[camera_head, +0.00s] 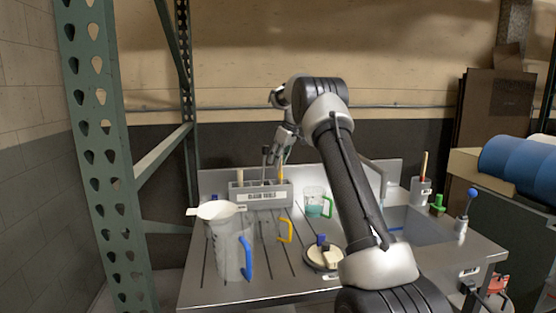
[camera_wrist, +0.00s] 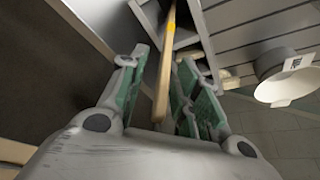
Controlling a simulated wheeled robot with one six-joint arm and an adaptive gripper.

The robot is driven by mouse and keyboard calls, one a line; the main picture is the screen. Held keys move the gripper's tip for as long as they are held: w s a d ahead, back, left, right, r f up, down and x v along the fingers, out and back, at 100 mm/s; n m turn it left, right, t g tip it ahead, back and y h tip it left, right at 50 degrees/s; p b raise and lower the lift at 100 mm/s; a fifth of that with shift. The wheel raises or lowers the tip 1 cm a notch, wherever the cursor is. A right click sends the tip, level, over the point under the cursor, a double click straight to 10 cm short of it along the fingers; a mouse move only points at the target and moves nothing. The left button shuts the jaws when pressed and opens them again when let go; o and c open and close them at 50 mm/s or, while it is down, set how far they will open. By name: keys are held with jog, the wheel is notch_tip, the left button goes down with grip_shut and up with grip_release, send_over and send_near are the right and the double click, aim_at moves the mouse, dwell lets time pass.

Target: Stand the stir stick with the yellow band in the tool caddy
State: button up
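The grey tool caddy (camera_head: 262,197), with a white label, stands at the back of the bench; its walls show in the wrist view (camera_wrist: 183,38). The wooden stir stick with the yellow band (camera_wrist: 166,62) runs between my fingers, its near end close to the palm and its banded end towards the caddy. In the head view it rises at the caddy's right end (camera_head: 281,173). My gripper (camera_head: 285,138) is above the caddy. In the wrist view my gripper (camera_wrist: 160,72) has its green-padded fingers apart, with a gap beside the stick. The stick's lower end is hidden.
A dark tool (camera_head: 265,160) stands in the caddy. In front are a large jug with a blue handle (camera_head: 232,255), a yellow-handled jug (camera_head: 285,231) and a round lidded item (camera_head: 323,256). A green-handled beaker (camera_head: 315,203) is right of the caddy. A sink (camera_head: 415,225) lies further right.

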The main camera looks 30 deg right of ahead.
jog(key=v, duration=1.2)
jog(key=shift+w, duration=0.1)
